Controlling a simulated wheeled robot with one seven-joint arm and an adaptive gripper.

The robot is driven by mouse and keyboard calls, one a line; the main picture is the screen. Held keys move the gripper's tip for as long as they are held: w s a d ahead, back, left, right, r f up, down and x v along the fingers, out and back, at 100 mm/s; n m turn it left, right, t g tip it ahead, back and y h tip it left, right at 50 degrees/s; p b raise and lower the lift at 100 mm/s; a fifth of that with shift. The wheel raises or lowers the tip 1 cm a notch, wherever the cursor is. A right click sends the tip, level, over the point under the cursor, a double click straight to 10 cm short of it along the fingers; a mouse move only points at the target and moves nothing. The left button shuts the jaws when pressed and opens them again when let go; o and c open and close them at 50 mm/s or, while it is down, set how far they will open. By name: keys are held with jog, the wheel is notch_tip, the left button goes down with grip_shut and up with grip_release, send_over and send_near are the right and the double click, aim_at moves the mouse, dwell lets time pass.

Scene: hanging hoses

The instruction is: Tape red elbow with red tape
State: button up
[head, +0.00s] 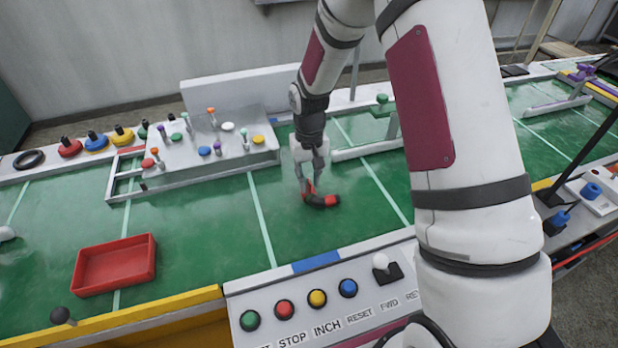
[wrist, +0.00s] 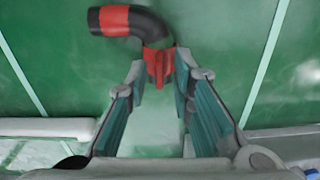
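The red elbow (head: 325,200) is a curved black hose piece with red bands. It is at the green belt's surface, right of centre in the head view. In the wrist view its black bend (wrist: 143,22) curves at the top, with one red band at the left end and a red end pointing toward me. My gripper (head: 311,184) points down over the elbow's left end. In the wrist view its fingertips (wrist: 160,70) flank the red end closely, with no clear gap. I cannot make out a separate roll of red tape.
An empty red tray (head: 115,266) lies on the belt at left. A button panel (head: 320,300) is in front.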

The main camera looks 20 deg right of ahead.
jog(key=shift+r, duration=0.1)
jog(key=s+r+t+p, duration=0.1)
jog(key=s+r, duration=0.3)
jog(key=r, duration=0.7)
jog(key=s+r, duration=0.3)
jog(key=r, duration=0.8)
jog(key=s+r+t+p, duration=0.1)
jog(key=s+r, duration=0.4)
jog(key=s, duration=0.7)
jog(key=s+r+t+p, duration=0.2)
jog(key=s+r, duration=0.3)
jog(key=s, duration=0.8)
jog(key=shift+d+r+n, duration=0.15)
jog(key=shift+r+n, duration=0.1)
jog(key=shift+n, duration=0.05)
